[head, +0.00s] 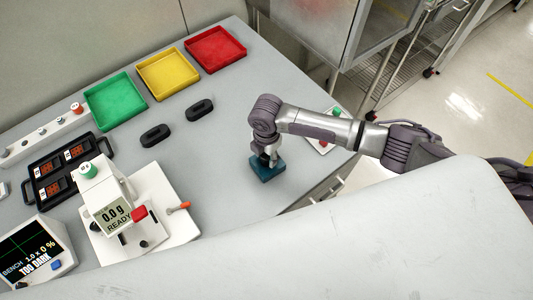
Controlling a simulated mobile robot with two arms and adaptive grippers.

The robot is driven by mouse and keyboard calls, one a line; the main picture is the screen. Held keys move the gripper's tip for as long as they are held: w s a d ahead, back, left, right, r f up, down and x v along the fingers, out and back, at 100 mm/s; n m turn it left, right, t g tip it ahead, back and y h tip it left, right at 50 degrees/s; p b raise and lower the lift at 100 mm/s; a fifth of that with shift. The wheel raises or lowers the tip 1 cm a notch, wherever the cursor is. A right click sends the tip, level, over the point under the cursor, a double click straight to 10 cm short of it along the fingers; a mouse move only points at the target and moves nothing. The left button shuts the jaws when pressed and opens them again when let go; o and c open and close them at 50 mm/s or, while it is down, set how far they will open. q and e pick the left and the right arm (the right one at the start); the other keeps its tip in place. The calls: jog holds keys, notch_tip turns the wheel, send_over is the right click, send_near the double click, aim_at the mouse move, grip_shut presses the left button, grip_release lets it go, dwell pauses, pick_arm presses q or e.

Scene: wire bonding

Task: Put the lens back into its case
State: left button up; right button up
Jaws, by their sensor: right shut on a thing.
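My right gripper (268,160) points down at a small dark-blue case (267,173) near the right edge of the grey bench. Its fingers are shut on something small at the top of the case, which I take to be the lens. The lens itself is too small and too hidden by the fingers to make out. I cannot tell whether it is inside the case or just above it. My left gripper is not in view.
Green (115,101), yellow (167,73) and red (215,49) trays line the bench's back. Two black oblong holders (156,135) (199,109) lie in front. A white instrument (105,200), a screen (36,250) and a black tray (96,142) stand left.

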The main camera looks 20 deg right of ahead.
jog(key=shift+f+b, duration=0.4)
jog(key=shift+f, duration=0.5)
jog(key=o, duration=1.4)
jog(key=shift+c, duration=0.2)
jog(key=shift+r, duration=0.3)
notch_tip(320, 180, up, 12)
jog(key=shift+f, duration=0.25)
